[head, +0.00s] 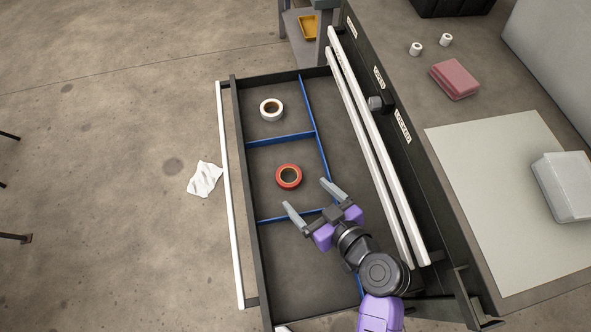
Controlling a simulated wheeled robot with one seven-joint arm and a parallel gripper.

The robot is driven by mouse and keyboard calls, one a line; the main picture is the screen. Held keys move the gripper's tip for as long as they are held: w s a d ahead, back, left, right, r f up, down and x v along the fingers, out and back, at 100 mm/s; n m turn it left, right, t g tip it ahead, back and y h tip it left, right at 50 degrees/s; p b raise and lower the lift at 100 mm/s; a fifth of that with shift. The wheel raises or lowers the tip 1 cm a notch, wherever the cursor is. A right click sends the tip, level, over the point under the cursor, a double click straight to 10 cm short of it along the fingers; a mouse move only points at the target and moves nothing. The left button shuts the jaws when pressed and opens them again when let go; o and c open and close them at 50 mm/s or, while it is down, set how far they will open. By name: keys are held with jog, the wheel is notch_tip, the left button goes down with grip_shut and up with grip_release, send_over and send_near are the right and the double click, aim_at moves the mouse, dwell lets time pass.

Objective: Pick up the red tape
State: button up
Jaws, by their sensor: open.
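The red tape (289,167) is a roll lying flat in the middle left compartment of the open drawer (236,200). Its ring and centre hole are fully visible. My gripper (309,204) is open and empty. Its two fingers are spread and point up and left in the picture, toward the red tape. The fingertips are just below and to the right of the roll, apart from it in the picture. I cannot tell the exact height of the fingers above the drawer floor.
A white tape roll (263,104) lies in the upper left compartment. Blue dividers (280,139) separate the compartments. The cabinet top at right holds red folded cloths (454,79), two small white rolls and a pale mat (490,230). A crumpled white cloth (205,179) lies on the floor.

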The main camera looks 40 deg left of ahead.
aim_at(284, 171)
jog(key=x, duration=0.4)
jog(key=p+x, duration=0.1)
jog(key=x, duration=0.1)
jog(key=shift+w+a+r, duration=0.1)
jog(key=shift+a+r, duration=0.15)
jog(key=shift+a, duration=0.25)
jog(key=shift+w+a+f, duration=0.2)
jog(key=shift+a+f, duration=0.1)
jog(key=shift+a, duration=0.2)
jog(key=c, duration=1.5)
